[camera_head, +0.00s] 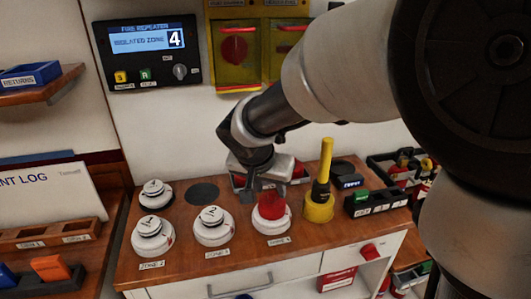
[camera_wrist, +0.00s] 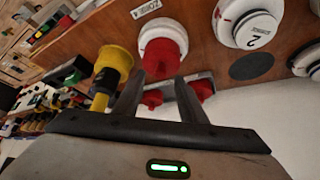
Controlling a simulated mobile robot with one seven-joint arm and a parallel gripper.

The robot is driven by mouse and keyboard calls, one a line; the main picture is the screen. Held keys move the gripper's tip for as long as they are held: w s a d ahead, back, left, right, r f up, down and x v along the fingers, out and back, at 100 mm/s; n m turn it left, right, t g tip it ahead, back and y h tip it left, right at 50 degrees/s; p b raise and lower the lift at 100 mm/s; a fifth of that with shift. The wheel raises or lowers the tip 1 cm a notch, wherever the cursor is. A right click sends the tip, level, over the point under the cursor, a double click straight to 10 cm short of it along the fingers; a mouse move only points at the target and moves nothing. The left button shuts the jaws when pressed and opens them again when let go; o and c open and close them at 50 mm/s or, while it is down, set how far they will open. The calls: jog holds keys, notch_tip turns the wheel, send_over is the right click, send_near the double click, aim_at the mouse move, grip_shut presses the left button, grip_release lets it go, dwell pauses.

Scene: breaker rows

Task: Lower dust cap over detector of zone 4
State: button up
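The red dust cap (camera_head: 271,206) is at the white detector of zone 4 (camera_head: 271,225), on the wooden counter by a zone label. In the wrist view the cap (camera_wrist: 162,58) covers the middle of the white detector (camera_wrist: 160,30). I cannot tell whether it is fully seated. My gripper (camera_head: 265,192) points down at the cap, its fingertips near the cap's upper part. In the wrist view the two fingers (camera_wrist: 160,77) stand at either side of the cap; whether they press on it is unclear. The panel (camera_head: 148,53) reads isolated zone 4.
A yellow cylinder with an upright handle (camera_head: 319,205) stands close right of the detector. Uncapped white detectors (camera_head: 211,226) stand to the left, near a dark disc (camera_head: 202,193). More red parts (camera_wrist: 201,88) sit behind, near the wall. Bins and trays lie at right.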

jog(key=p+v, duration=0.2)
jog(key=v, duration=1.3)
jog(key=s+d+f+n+y, duration=0.2)
jog(key=s+d+n, duration=0.1)
jog(key=s+d, duration=1.2)
notch_tip(320, 180, up, 15)
jog(key=w+d+p, duration=0.1)
jog(key=d+p, duration=0.1)
jog(key=p, duration=1.3)
jog(key=shift+w+p, duration=0.15)
jog(key=shift+p, duration=0.25)
jog(key=shift+d+r, duration=0.1)
jog(key=shift+r, duration=0.05)
